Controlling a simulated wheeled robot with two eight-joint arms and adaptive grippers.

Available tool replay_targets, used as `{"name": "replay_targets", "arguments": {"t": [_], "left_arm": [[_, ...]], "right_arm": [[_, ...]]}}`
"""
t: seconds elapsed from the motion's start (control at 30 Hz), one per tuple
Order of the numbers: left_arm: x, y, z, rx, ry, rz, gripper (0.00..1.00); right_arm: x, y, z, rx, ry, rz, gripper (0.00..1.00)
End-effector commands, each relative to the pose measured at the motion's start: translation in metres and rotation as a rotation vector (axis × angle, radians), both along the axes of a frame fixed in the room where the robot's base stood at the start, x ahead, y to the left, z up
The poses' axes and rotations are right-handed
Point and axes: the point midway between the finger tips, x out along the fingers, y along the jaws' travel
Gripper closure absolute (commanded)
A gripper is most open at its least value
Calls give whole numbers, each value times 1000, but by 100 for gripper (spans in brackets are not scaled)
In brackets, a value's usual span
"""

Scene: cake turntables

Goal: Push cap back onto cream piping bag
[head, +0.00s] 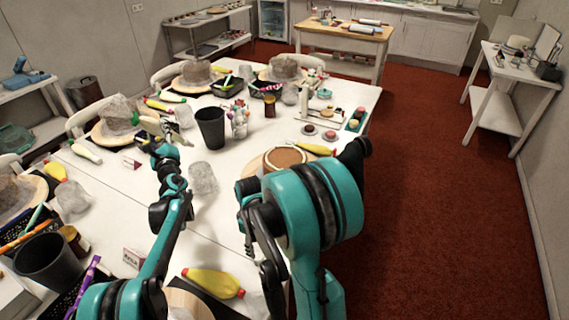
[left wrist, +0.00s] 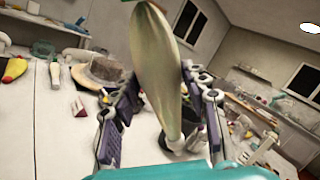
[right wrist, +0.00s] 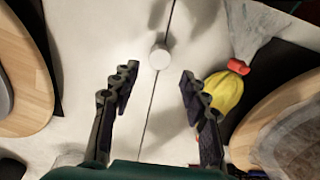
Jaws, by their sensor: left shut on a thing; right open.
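My left gripper (left wrist: 160,88) is shut on a pale cream piping bag (left wrist: 158,65). In the left wrist view the bag stands nearly upright between the fingers, wide above and narrow at its lower end. In the head view this gripper (head: 160,138) is above the table, left of the black cup. My right gripper (right wrist: 158,75) is open and empty, pointing down at the table. A small white round cap (right wrist: 160,57) shows just beyond its fingertips, by the table seam. My right arm hides this gripper and the cap in the head view.
A yellow piping bag (right wrist: 222,92) with a red cap lies right of the right gripper; it also shows in the head view (head: 213,282). Round wooden boards (right wrist: 25,80) flank that gripper. A black cup (head: 210,128) and clear glass (head: 203,178) stand mid-table.

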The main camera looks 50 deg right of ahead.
Motion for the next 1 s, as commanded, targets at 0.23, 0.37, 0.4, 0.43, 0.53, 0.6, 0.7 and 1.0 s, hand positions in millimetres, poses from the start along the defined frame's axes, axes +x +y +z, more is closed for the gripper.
{"name": "replay_targets", "arguments": {"t": [0.23, 0.37, 0.4, 0.43, 0.53, 0.6, 0.7, 1.0], "left_arm": [[0, 0, -38, 0, 0, 0, 66], [0, 0, -55, 0, 0, 0, 66], [0, 0, -59, 0, 0, 0, 66], [0, 0, -61, 0, -1, 1, 66], [0, 0, -66, 0, -1, 1, 66], [0, 0, -67, 0, -1, 1, 66], [0, 0, -66, 0, -1, 1, 66], [0, 0, -66, 0, -1, 1, 66]], "right_arm": [[0, 0, -47, 0, 0, 0, 55], [0, 0, -65, 0, 0, 0, 55], [0, 0, -70, 0, 0, 0, 55], [0, 0, -73, 0, 0, 0, 55], [0, 0, -78, 0, 0, 0, 55], [0, 0, -80, 0, 0, 0, 55], [0, 0, -79, 0, 0, 0, 55], [0, 0, -78, 0, 0, 0, 93]]}}
